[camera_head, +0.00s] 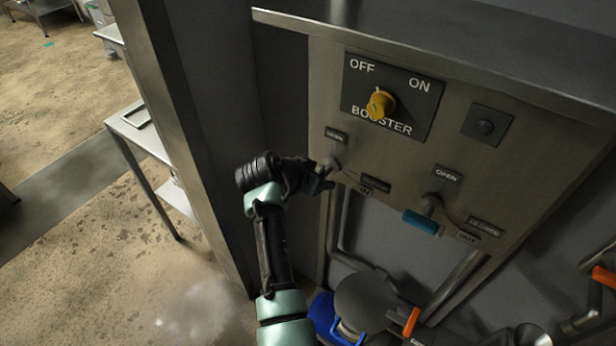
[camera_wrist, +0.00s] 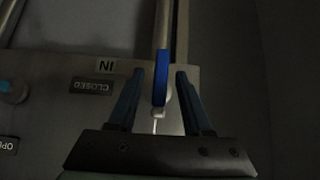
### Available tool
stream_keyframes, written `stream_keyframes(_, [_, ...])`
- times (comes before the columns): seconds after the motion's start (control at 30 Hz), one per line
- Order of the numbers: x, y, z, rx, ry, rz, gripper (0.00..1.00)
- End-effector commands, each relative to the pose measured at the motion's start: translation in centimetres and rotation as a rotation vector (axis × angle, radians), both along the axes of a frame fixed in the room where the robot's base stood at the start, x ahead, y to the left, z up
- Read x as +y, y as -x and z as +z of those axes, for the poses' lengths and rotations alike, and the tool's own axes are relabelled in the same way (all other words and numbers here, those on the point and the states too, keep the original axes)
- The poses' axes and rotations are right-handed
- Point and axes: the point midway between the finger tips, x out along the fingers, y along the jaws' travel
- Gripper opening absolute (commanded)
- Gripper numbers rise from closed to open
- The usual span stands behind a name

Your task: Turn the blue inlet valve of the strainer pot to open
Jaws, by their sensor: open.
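The inlet valve's blue handle (camera_wrist: 160,78) lies lengthwise between the two fingers of my gripper (camera_wrist: 159,72) in the wrist view. The fingers are open, with a visible gap on each side of the handle. The handle runs up the picture from its light pivot, past the side of the CLOSED label (camera_wrist: 92,87) and the IN label (camera_wrist: 107,66). In the head view, my gripper (camera_head: 318,179) is at the valve's pivot (camera_head: 332,166), below the OPEN label (camera_head: 336,137). There the handle is hidden behind my gripper.
The outlet valve's teal handle (camera_head: 421,222) is to the right on the same metal panel (camera_head: 405,160). A yellow booster knob (camera_head: 380,105) is above. Pipes run below the panel, near a blue-and-grey round part (camera_head: 362,304). A steel post (camera_head: 180,140) stands left.

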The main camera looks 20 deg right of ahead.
Motion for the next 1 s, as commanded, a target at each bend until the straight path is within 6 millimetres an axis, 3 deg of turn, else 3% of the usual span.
stream_keyframes(0.6, [6.1,4.4,7.4,-0.002,0.001,0.003,0.50])
stream_keyframes(1.0, [7.0,5.3,8.8,0.002,0.000,0.000,0.50])
